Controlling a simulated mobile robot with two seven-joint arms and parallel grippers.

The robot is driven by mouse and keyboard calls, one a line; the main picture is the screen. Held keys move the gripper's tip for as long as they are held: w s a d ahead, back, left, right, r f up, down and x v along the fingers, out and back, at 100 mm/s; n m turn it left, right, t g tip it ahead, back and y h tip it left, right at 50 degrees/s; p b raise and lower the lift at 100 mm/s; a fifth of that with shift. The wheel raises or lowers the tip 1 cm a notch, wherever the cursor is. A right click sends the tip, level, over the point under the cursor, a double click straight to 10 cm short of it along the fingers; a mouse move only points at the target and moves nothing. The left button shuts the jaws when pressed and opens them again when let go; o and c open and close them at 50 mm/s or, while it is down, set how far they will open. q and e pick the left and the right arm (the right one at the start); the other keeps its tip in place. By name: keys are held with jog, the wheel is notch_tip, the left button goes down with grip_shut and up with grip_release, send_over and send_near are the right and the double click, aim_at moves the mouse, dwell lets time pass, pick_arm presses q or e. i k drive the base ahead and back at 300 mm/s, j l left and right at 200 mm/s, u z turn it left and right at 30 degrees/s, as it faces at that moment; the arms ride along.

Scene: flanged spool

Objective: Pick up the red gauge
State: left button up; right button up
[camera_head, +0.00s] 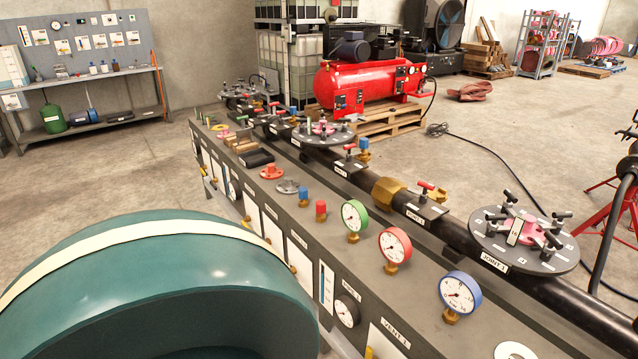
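The red gauge (395,245) stands upright on the long grey bench, with a round white dial, a red rim and a brass fitting below. It is between the green-rimmed gauge (354,215) at its left and the blue-rimmed gauge (460,293) at its right, apart from both. Its dial is in full view and nothing covers it. Neither of my grippers is in view, so their state does not show.
A red cap (321,210) and a blue cap (303,197) stand left of the gauges. Behind them runs a black pipe with a brass nut (387,192) and a round flange (523,240). A large teal rounded shape (170,285) blocks the lower left.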

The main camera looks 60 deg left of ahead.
aim_at(396, 246)
jog(key=u, duration=1.4)
